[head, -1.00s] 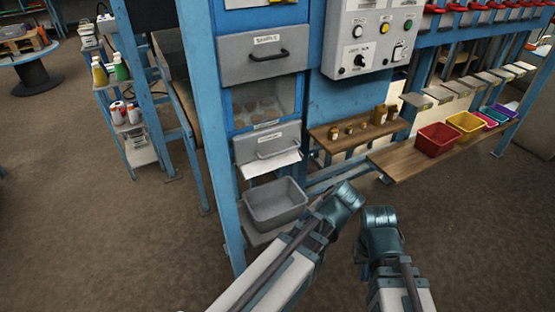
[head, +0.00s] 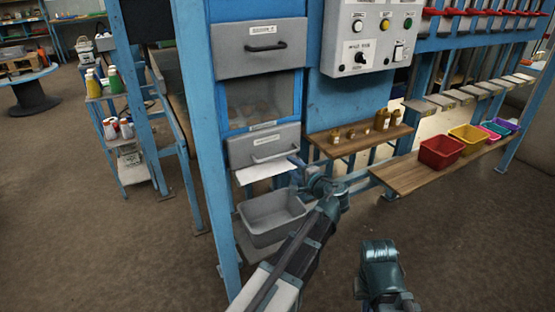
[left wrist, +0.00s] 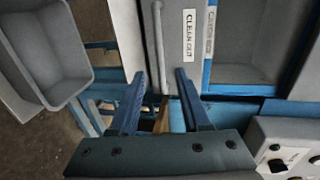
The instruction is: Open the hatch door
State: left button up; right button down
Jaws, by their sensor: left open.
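The hatch door (head: 240,152) is a grey panel with a bar handle (head: 272,157), low on the blue frame under a window. It looks closed. In the left wrist view the door (left wrist: 186,70) carries a "CLEAN OUT" label, and its handle (left wrist: 157,45) lies just beyond and between my finger lines. My left gripper (head: 294,165) is at the door's right side, close to the handle. Its two fingers (left wrist: 160,88) are apart with nothing between them, and I cannot tell whether they touch the handle. Of my right arm only the teal wrist part shows; its fingers are hidden.
A grey bin (head: 272,218) stands on a shelf below the door. A grey drawer (head: 262,47) is above the window (head: 262,100). A wooden shelf with small jars (head: 382,118) and a bench with coloured bins (head: 440,152) are to the right. The front floor is open.

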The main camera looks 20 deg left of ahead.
aim_at(278, 157)
pick_arm(q)
jog(key=b+x, duration=0.2)
jog(key=x, duration=0.9)
jog(key=shift+w, duration=0.1)
grip_shut()
dwell(1.1)
